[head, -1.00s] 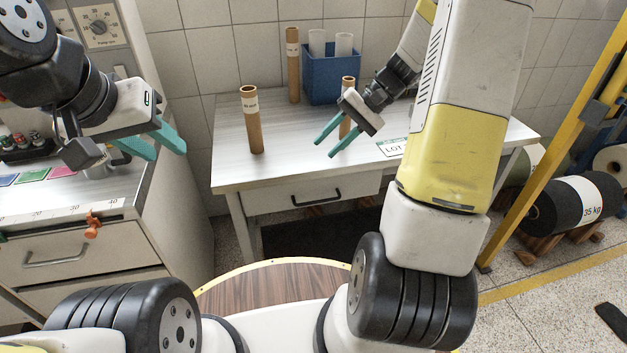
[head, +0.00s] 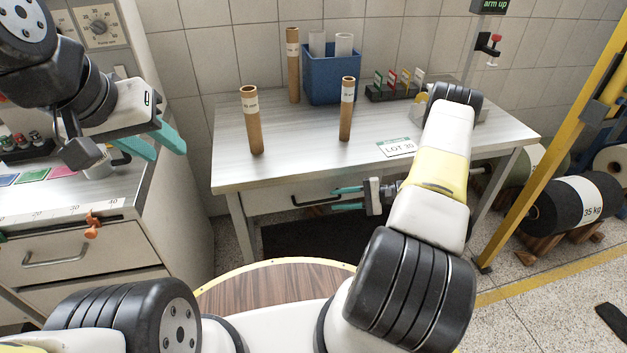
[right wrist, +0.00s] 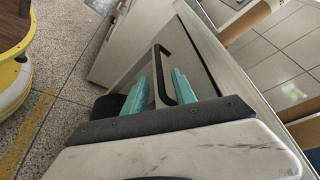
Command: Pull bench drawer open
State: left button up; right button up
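The bench (head: 295,165) has a shut drawer (head: 275,200) under its top, with a black bar handle (head: 318,200). My right gripper (head: 347,198) is at the drawer front, pointing left along the handle's right part, with its teal fingers apart. In the right wrist view the handle (right wrist: 165,70) lies between the two fingers (right wrist: 160,85); I cannot tell whether they touch it. My left gripper (head: 155,142) is open and empty at the far left, above the side cabinet.
Cardboard tubes (head: 251,120) and a blue bin (head: 331,80) stand on the bench, with a LOT card (head: 396,147) near its front edge. A round wooden top (head: 270,290) lies before me. A yellow post (head: 540,150) and black roll (head: 572,203) are at the right.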

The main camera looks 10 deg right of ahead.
aim_at(329, 200)
jog(key=shift+x, duration=2.75)
grip_shut()
